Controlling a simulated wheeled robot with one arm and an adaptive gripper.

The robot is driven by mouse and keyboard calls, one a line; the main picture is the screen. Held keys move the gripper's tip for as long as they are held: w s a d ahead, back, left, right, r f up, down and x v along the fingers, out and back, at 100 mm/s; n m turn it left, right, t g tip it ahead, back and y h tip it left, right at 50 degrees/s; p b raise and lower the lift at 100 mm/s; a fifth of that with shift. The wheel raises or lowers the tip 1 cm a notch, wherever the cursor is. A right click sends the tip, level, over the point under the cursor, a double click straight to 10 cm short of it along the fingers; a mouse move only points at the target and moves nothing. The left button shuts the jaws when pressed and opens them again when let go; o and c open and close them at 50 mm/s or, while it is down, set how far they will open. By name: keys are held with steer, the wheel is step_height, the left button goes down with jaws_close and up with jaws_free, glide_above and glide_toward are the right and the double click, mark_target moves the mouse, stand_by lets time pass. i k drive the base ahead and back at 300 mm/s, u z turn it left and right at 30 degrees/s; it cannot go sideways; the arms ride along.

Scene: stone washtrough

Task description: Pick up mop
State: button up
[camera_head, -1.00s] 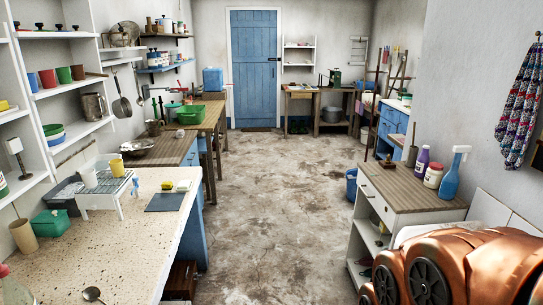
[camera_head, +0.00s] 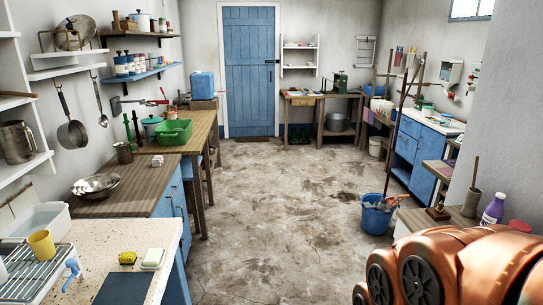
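A long, thin dark-reddish pole (camera_head: 401,125), which looks like the mop's handle, stands tilted with its top leaning right. Its lower end goes into or behind a blue bucket (camera_head: 377,219) on the floor, right of centre. I cannot make out a mop head. Some small orange and grey items show at the bucket's rim. My copper-coloured arm fills the lower right corner, well nearer than the bucket. My gripper is not in view.
The stone floor (camera_head: 285,215) is clear up to the blue door (camera_head: 249,70). Counters line the left, with a green basin (camera_head: 174,133). A blue cabinet (camera_head: 418,160) stands right of the bucket. A nearer wooden top with a purple bottle (camera_head: 493,209) is at lower right.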

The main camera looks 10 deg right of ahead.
mark_target(382, 205)
steer(key=i, duration=3.05)
steer(key=z, duration=1.55)
